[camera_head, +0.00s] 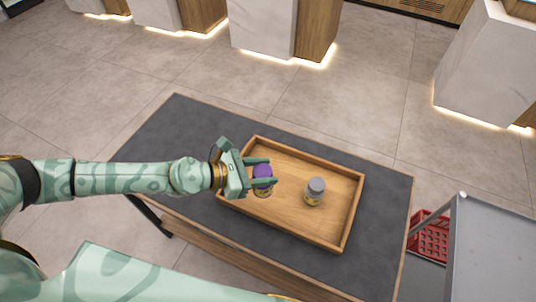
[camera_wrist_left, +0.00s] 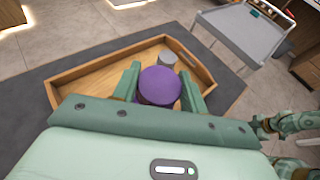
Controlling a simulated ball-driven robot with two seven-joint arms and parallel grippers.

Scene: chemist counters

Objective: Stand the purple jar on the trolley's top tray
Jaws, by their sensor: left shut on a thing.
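The purple-lidded jar (camera_head: 262,171) is between the fingers of my left gripper (camera_head: 262,173), which is shut on it. The jar is upright, over the left part of the wooden tray; I cannot tell whether its base touches the tray. In the left wrist view the purple lid (camera_wrist_left: 160,85) shows between both fingers and hides the jar's body. The trolley's grey top tray (camera_head: 500,250) is at the right edge of the head view, partly cut off. The trolley (camera_wrist_left: 240,35) also shows at the upper right of the wrist view.
A grey-lidded jar (camera_head: 315,190) stands in the wooden tray (camera_head: 300,237), right of the purple jar. The tray lies on a dark-topped table (camera_head: 180,125). A red crate (camera_head: 430,237) sits low on the trolley.

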